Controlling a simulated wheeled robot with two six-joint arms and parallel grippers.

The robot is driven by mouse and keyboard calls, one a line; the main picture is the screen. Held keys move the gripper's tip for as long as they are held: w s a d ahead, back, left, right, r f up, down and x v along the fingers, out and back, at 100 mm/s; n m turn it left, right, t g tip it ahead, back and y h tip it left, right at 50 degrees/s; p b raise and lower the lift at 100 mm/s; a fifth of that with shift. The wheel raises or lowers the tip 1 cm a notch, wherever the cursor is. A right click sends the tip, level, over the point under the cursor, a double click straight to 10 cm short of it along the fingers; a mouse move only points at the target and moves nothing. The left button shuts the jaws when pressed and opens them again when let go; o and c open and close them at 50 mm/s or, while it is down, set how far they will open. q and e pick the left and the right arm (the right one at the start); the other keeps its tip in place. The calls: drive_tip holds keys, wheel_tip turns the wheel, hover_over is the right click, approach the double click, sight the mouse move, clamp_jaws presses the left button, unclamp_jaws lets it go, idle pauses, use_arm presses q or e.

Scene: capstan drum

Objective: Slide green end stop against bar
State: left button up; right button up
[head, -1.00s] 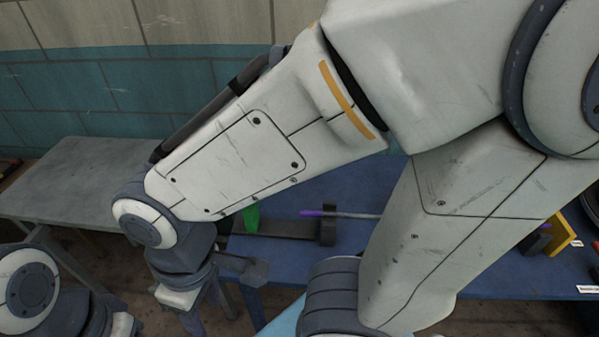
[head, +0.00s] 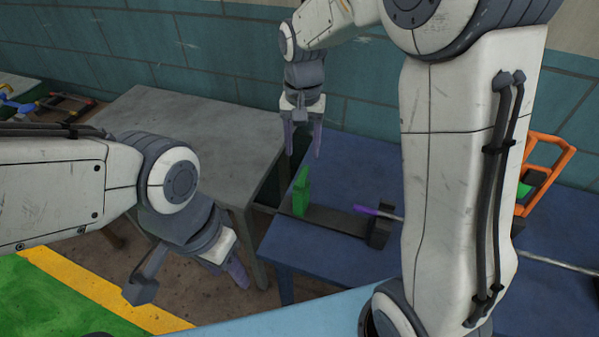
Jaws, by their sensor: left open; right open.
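The green end stop (head: 301,190) stands upright at the left end of a dark flat rail (head: 335,219) on the blue table. A bar with a purple end (head: 372,210) and a grey shaft lies over a dark block (head: 380,232) at the rail's right end; my arm hides the bar farther right. A gap separates the stop from the block. My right gripper (head: 303,142) is open and empty, fingers down, just beyond and above the stop, apart from it. My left gripper (head: 190,280) is open and empty at lower left, over the floor gap, away from the rail.
The blue table (head: 355,165) has clear room behind the rail. A grey table (head: 190,135) with a bare top stands to the left. An orange frame (head: 550,165) stands at the right. My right arm covers the centre right.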

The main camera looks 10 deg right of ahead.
sight(301, 175)
wheel_tip(301, 175, down, 10)
drive_tip(key=shift+s+a+r, duration=0.1)
idle(0.4)
clamp_jaws()
idle(1.2)
